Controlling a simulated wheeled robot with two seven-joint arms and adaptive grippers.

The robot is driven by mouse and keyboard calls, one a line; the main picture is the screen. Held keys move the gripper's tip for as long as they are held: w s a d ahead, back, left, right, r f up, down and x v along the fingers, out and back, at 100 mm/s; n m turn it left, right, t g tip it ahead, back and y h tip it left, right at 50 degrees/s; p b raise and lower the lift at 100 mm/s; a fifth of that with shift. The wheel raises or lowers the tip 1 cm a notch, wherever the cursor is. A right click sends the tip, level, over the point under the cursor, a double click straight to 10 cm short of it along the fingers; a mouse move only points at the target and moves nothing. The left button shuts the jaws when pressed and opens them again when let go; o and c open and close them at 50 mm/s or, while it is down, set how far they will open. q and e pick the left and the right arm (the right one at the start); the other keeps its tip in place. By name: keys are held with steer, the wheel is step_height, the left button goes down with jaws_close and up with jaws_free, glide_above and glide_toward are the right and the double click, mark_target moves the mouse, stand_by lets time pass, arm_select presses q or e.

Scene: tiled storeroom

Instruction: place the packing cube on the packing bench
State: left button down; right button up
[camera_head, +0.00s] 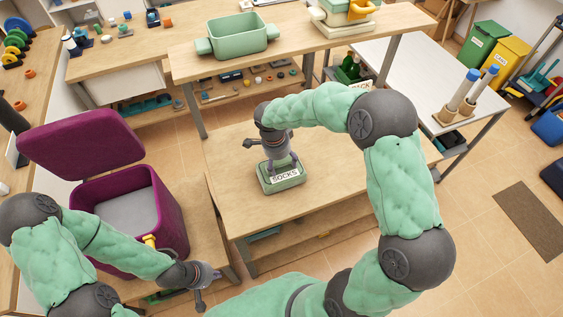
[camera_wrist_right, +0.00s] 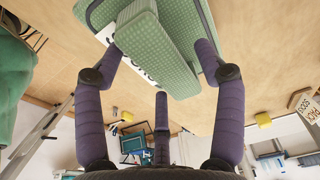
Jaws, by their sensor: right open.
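The packing cube (camera_head: 281,184), a small green box labelled SOCKS, sits on the wooden bench (camera_head: 232,204) in the middle of the head view. My right gripper (camera_head: 281,164) points down onto it from above. In the right wrist view the green cube (camera_wrist_right: 162,52) lies between the open purple fingers of the right gripper (camera_wrist_right: 160,62); whether they touch it is unclear. My left gripper (camera_head: 207,283) is low on the left, beside the purple case and away from the cube; its jaw opening is unclear.
An open purple case (camera_head: 118,202) with a raised lid stands left of the bench. A green tub (camera_head: 238,36) stands on the table behind. A white table (camera_head: 402,78) is at the right. The bench top left of the cube is clear.

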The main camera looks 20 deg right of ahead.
step_height(320, 180, up, 11)
steer(key=a+p, duration=0.1)
steer(key=p, duration=0.1)
steer(key=shift+a+r, duration=0.2)
steer(key=shift+a, duration=0.15)
steer(key=shift+f, duration=0.1)
